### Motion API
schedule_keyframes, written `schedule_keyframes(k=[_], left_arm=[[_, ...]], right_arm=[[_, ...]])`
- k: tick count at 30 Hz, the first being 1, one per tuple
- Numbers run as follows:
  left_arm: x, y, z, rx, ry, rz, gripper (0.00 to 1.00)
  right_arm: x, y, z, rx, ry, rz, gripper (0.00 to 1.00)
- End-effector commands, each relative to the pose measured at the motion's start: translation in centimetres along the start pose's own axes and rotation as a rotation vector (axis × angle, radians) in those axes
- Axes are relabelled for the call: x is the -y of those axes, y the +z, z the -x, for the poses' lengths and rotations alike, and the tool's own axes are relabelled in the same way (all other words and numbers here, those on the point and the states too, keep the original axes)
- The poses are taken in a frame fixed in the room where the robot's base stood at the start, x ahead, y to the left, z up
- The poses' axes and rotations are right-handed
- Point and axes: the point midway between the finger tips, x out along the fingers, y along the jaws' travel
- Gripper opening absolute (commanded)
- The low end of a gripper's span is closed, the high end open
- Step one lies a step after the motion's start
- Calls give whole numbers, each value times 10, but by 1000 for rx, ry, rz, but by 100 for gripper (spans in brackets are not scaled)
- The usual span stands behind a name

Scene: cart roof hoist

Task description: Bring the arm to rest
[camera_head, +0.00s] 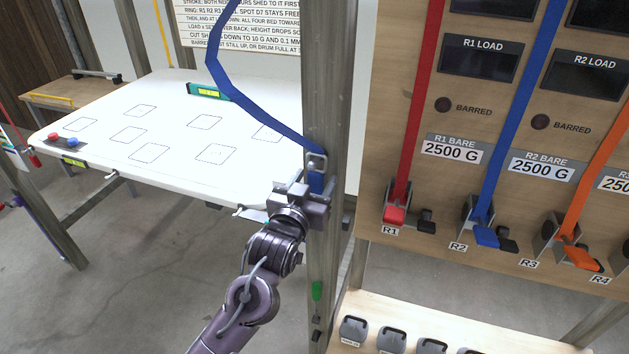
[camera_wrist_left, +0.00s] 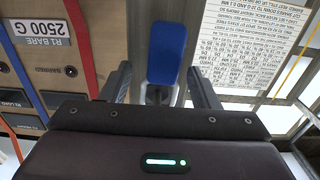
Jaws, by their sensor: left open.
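My left arm (camera_head: 262,268) reaches up from the bottom of the head view to a grey upright post. Its gripper (camera_head: 304,190) is at the post, beside a blue lever (camera_head: 316,183) at the lower end of a blue strap (camera_head: 262,112). In the left wrist view the two dark fingers stand apart, with the blue lever (camera_wrist_left: 167,52) between them and a gap visible on each side. The gripper is open and holds nothing. My right gripper is not in view.
A white table (camera_head: 165,168) with marked squares, a green level (camera_head: 208,91) and red and blue knobs lies left. A wooden panel (camera_head: 440,190) with red, blue and orange straps on cam levers stands right. Grey weights (camera_head: 391,340) sit on a low shelf. Open floor shows lower left.

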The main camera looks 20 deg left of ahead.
Motion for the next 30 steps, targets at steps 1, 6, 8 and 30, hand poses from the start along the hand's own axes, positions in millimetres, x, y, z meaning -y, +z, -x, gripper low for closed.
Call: schedule_keyframes(k=[1,6,8,30], left_arm=[[0,4,7,0,0,1,56],[0,6,36,1,1,1,56],[0,5,46,0,1,2,56],[11,228,48,342,-9,-108,56]], right_arm=[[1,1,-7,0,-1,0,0],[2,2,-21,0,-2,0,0],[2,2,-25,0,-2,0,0],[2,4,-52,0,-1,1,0]])
